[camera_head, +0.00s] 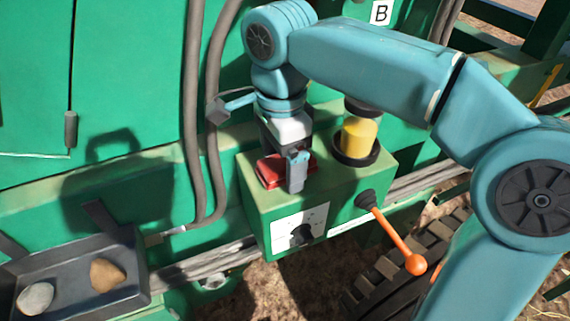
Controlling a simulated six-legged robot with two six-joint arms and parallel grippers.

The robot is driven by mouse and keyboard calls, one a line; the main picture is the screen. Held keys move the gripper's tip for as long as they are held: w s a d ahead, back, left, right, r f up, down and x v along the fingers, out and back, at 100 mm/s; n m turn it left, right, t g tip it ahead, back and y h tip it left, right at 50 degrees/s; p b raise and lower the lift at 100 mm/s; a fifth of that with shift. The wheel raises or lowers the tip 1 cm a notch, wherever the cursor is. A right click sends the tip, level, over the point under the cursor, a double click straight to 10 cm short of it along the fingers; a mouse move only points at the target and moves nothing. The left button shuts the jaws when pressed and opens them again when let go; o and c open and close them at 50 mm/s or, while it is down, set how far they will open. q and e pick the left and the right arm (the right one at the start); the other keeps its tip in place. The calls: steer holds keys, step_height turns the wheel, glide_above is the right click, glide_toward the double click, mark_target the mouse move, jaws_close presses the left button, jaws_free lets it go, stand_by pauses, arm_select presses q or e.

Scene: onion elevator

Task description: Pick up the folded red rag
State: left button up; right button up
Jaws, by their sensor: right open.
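The folded red rag (268,172) lies on top of the green control box, left of the yellow cylinder. My right arm reaches in from the right, and its gripper (293,172) points down at the rag. A grey-blue finger stands in front of the rag's right part and hides some of it. The jaws are open; I cannot tell whether they touch the rag. My left gripper is not in view.
The green box (262,213) carries a yellow cylinder (358,138) in a black ring, a dark knob (302,235) and an orange-tipped lever (395,235). A dark tray (130,262) with two stones is lower left. Grey hoses (193,120) hang behind.

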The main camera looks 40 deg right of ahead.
mark_target(280, 162)
steer(key=shift+s+d, duration=0.15)
steer(key=shift+d, duration=0.05)
steer(key=c, duration=0.9)
steer(key=shift+a, duration=0.15)
steer(key=shift+c, duration=1.3)
steer(key=shift+r, duration=0.5)
steer(key=r, duration=0.2)
steer(key=shift+w+a+r, duration=0.2)
steer(key=shift+a+r, duration=0.05)
steer(key=shift+r, duration=0.05)
steer(key=w+a, duration=0.4)
steer(key=a, duration=1.3)
